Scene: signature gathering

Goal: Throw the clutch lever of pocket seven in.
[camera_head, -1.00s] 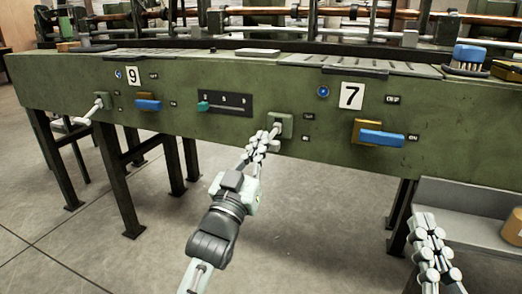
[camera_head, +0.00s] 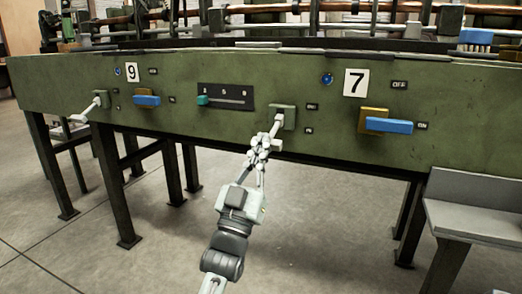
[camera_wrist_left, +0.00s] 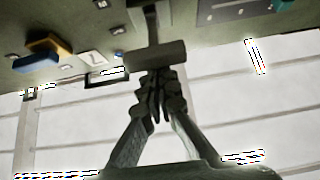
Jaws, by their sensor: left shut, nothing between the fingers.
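The clutch lever (camera_head: 277,124) beside the number 7 plate (camera_head: 355,82) has a pale handle on a green bracket (camera_head: 290,115) and points down-left out of the green panel. Two small labels sit to its right, too small to read surely. My left gripper (camera_head: 268,142) is shut and empty, with its fingertips just below the lever's handle. In the left wrist view, the lever's crossbar handle (camera_wrist_left: 157,54) lies just beyond the closed fingertips (camera_wrist_left: 157,82); I cannot tell if they touch. My right gripper is out of view.
A blue handle (camera_head: 388,125) on a yellow block sits right of the lever. A slider panel (camera_head: 226,97) with a teal knob is to its left. Further left are the number 9 plate (camera_head: 132,72) and its lever (camera_head: 97,106). A grey bench (camera_head: 470,215) stands lower right.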

